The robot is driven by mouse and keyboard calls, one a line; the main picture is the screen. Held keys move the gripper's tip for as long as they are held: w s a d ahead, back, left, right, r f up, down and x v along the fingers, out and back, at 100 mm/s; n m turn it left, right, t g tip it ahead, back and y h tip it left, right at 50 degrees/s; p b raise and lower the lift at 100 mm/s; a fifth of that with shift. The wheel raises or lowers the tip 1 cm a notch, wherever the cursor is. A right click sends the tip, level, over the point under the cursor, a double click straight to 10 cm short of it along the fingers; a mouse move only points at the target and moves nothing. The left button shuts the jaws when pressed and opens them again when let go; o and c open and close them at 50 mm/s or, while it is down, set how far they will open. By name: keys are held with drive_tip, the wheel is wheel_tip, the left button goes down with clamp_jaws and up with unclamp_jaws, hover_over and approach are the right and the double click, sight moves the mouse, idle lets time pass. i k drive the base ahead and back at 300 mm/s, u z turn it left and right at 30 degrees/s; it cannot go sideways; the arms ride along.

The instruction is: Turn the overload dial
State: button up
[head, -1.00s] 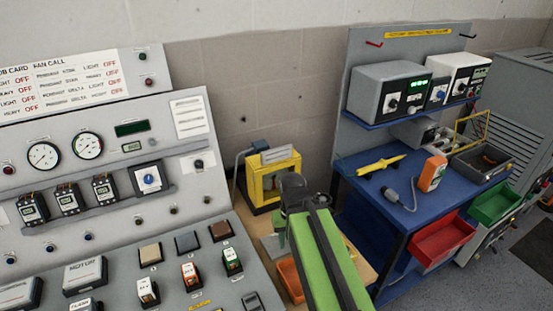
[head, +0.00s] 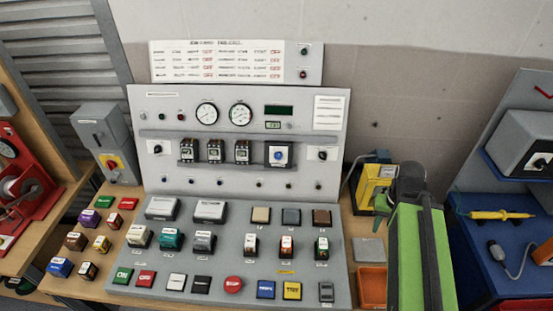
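A square grey-framed unit with a round blue dial (head: 279,155) sits right of centre on the upright grey control panel (head: 237,96). It looks like the overload dial, but its label is too small to read. Two dark rotary knobs, the left knob (head: 155,147) and the right knob (head: 322,154), flank the device row. My green arm rises at the lower right, and its dark end (head: 408,182) is right of the panel, apart from the dial. No fingertips can be made out, so I cannot tell whether my gripper is open or shut.
Several coloured blocks and buttons cover the sloping desk (head: 215,268) below the panel. A yellow device (head: 375,186) and an orange tray (head: 372,285) lie close to my arm. A blue bench (head: 480,235) stands at the right.

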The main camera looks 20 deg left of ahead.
sight(278, 154)
drive_tip(key=u, duration=4.15)
drive_tip(key=i, duration=0.15)
drive_tip(key=z, duration=1.3)
drive_tip(key=k, duration=0.6)
drive_tip(key=u, duration=0.8)
drive_tip(key=k, duration=0.8)
drive_tip(key=z, duration=0.2)
drive_tip(key=i, duration=0.8)
drive_tip(key=u, duration=0.1)
